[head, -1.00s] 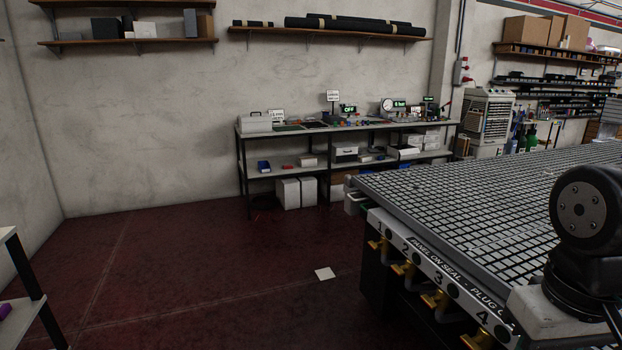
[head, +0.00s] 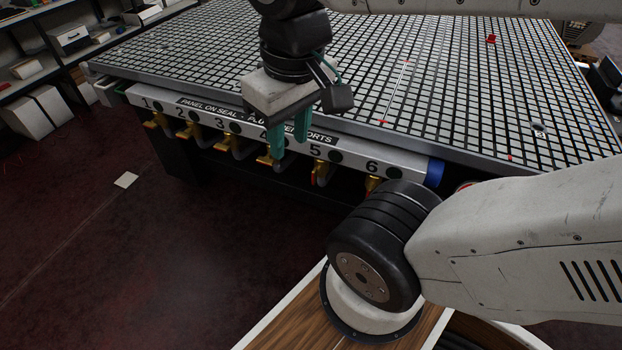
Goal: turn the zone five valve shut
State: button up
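The zone five valve (head: 322,172) is a small brass valve on a grey pipe under the label 5, on the table's front edge. A small red part, perhaps its handle, shows low on it; its exact angle is too small to tell. My gripper (head: 288,147) has two green fingers pointing down with a gap between them and nothing visible in it. In the picture it is left of the zone five valve, in front of the label strip near number 4. The zone four valve (head: 266,160) shows just below left of the fingers. I cannot tell the gripper's distance from the strip.
The black-gridded table top (head: 430,85) spreads behind my gripper. More brass valves line the front edge, including zone three (head: 224,145) and zone six (head: 373,183). A blue corner piece (head: 434,173) ends the strip. The dark red floor before the valves is clear except a white sheet (head: 126,180).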

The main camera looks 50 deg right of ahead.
aim_at(315, 174)
jog(key=u, duration=0.55)
jog(key=k, duration=1.25)
jog(key=z, duration=0.4)
jog(key=i, duration=0.9)
jog(key=z, duration=0.7)
